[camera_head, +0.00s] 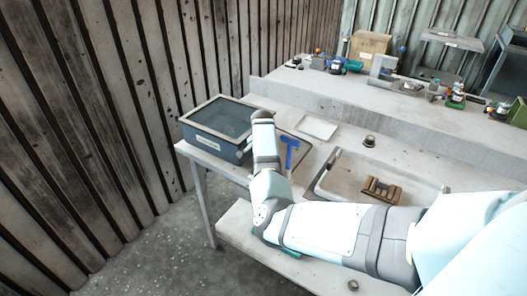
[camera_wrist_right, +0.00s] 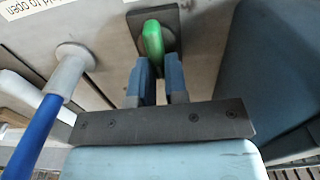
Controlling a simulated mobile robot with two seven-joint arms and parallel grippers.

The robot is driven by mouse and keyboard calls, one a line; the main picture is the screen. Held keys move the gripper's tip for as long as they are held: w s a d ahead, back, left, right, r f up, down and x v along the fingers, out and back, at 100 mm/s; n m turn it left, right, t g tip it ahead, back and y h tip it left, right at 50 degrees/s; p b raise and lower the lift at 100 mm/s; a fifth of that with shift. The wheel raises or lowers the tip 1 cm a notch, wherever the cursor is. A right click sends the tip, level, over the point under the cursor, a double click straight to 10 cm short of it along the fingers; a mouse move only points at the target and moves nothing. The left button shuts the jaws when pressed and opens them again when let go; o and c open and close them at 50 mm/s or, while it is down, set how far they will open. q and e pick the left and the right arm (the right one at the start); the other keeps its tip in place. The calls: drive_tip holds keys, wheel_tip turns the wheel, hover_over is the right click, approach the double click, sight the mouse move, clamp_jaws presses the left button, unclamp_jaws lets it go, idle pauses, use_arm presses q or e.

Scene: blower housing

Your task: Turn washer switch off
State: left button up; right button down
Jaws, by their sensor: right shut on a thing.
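The washer (camera_head: 207,143) is a blue-grey box with a dark top at the left end of the bench. In the right wrist view, a green switch lever (camera_wrist_right: 153,40) sits on a dark square plate (camera_wrist_right: 169,22). My right gripper (camera_wrist_right: 160,68) has its two blue fingers at the lower end of the green lever, shut on it. The finger contact is partly hidden. In the head view my right arm reaches across to the washer's right side, and its fingers are hidden there. My left gripper is in neither view.
A blue T-shaped handle (camera_head: 289,142) stands right of the washer; its blue bar (camera_wrist_right: 35,135) shows close by in the wrist view. A tray (camera_head: 333,172) holds a brown part (camera_head: 382,189). Tools and a cardboard box (camera_head: 369,45) stand on the rear bench.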

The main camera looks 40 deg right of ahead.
drive_tip(key=n+p, duration=0.3)
drive_tip(key=shift+w+r, duration=0.15)
drive_tip(key=shift+r, duration=0.05)
drive_tip(key=shift+w+a+n+p, duration=0.15)
drive_tip(key=shift+n+p, duration=0.3)
drive_tip(key=shift+n, duration=0.35)
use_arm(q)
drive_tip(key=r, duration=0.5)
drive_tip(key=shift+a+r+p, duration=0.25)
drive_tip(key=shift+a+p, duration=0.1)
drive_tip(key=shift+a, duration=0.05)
use_arm(e)
drive_tip(key=shift+f+n, duration=0.15)
drive_tip(key=shift+n, duration=0.35)
drive_tip(key=shift+a, duration=0.1)
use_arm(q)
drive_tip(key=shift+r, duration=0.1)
use_arm(e)
drive_tip(key=c, duration=1.1)
unclamp_jaws()
drive_tip(key=shift+c, duration=0.2)
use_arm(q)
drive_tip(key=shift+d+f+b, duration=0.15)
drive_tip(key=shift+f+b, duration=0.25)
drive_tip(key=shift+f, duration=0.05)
use_arm(e)
wheel_tip(320, 180, up, 14)
drive_tip(key=shift+f, duration=0.2)
